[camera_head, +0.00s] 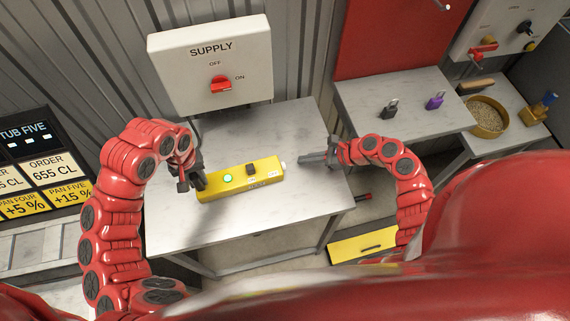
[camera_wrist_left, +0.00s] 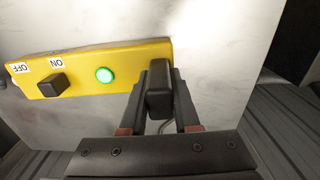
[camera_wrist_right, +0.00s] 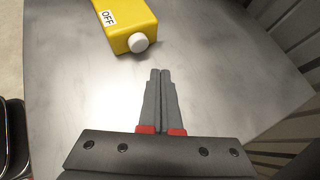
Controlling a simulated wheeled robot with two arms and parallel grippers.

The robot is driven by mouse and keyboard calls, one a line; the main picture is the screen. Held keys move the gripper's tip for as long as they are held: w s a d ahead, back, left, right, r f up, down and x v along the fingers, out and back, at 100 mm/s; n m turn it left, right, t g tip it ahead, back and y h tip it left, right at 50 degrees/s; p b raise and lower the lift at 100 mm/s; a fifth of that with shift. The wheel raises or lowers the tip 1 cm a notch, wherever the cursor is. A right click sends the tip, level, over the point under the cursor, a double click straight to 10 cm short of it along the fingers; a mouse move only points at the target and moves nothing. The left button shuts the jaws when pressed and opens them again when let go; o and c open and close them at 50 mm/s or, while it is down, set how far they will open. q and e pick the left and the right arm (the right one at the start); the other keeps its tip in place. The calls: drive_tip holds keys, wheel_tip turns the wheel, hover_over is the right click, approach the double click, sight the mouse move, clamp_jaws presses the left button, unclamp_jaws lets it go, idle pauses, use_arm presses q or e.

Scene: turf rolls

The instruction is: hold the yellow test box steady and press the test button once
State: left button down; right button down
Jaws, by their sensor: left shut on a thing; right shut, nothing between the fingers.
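The yellow test box (camera_head: 240,187) lies on the grey table, with a lit green lamp (camera_head: 227,178) and a black switch (camera_head: 251,169) on top. The left wrist view shows ON and OFF labels beside the switch (camera_wrist_left: 53,86). A round white button (camera_wrist_right: 139,42) sticks out of the box's OFF end. My left gripper (camera_head: 197,182) is shut on a black block (camera_wrist_left: 159,88) at the box's other end; a cable shows below it. My right gripper (camera_head: 304,159) is shut and empty, its tips (camera_wrist_right: 160,72) apart from the button, above the table.
The table (camera_head: 185,232) is otherwise clear around the box. A supply panel (camera_head: 185,70) with a red switch (camera_head: 221,83) stands behind. A round tray (camera_head: 487,130) of grains stands beyond.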

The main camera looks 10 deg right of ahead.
drive_tip(key=shift+a, duration=1.25)
drive_tip(key=shift+s+a, duration=0.1)
idle(1.1)
drive_tip(key=shift+a, duration=0.35)
drive_tip(key=shift+a, duration=0.6)
idle(0.8)
drive_tip(key=shift+d, duration=1.05)
drive_tip(key=shift+w+d, duration=0.2)
drive_tip(key=shift+d, duration=2.3)
